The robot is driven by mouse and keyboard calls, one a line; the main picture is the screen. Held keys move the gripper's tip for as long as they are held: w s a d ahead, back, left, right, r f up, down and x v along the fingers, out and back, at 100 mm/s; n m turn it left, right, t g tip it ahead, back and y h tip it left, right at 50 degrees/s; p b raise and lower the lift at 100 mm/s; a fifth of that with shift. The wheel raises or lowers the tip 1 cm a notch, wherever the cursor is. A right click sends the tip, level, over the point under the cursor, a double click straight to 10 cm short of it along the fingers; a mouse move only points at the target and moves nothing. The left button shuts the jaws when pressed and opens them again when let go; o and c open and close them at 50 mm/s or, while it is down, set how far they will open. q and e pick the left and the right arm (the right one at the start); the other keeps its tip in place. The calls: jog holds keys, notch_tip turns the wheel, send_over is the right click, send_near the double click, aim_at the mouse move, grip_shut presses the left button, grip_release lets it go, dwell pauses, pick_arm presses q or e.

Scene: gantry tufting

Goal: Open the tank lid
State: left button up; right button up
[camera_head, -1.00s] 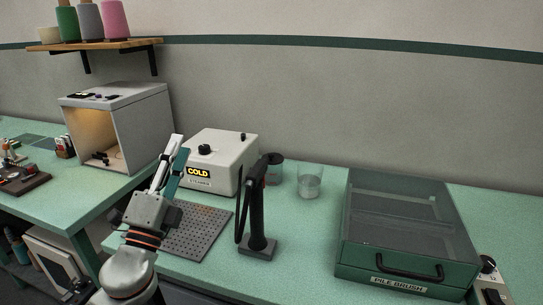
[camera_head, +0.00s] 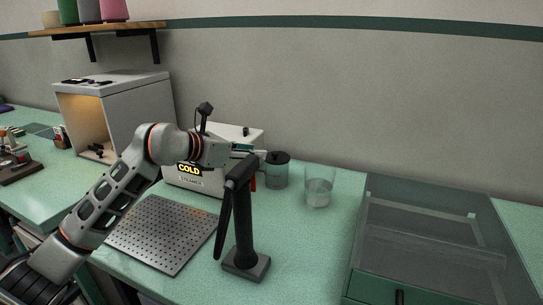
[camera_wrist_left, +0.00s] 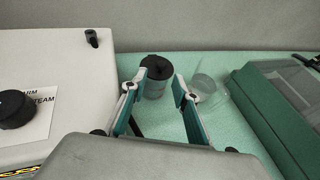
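The white steamer (camera_head: 185,178) stands against the wall with a "COLD" display on its front; its top is partly hidden by my left arm. A small black knob (camera_wrist_left: 92,37) stands up from its top in the left wrist view. A grey tank with a black lid (camera_head: 277,157) stands just right of the steamer, its lid shut; this lid also shows in the left wrist view (camera_wrist_left: 157,66). My left gripper (camera_head: 258,150) is open and empty, just left of the tank. In the left wrist view its fingers (camera_wrist_left: 167,79) appear before the tank. My right gripper is not in view.
A black upright tool on a stand (camera_head: 245,225) is in front of the tank. A clear glass (camera_head: 319,190) stands right of the tank. A green case with a clear cover (camera_head: 430,225) fills the right. A perforated plate (camera_head: 160,232) lies at the front left.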

aim_at(274, 153)
pick_arm(q)
jog(key=b+x, duration=0.1)
jog(key=x, duration=0.6)
jog(key=shift+d+r, duration=0.15)
jog(key=shift+r, duration=0.05)
jog(key=shift+s, duration=0.1)
grip_shut()
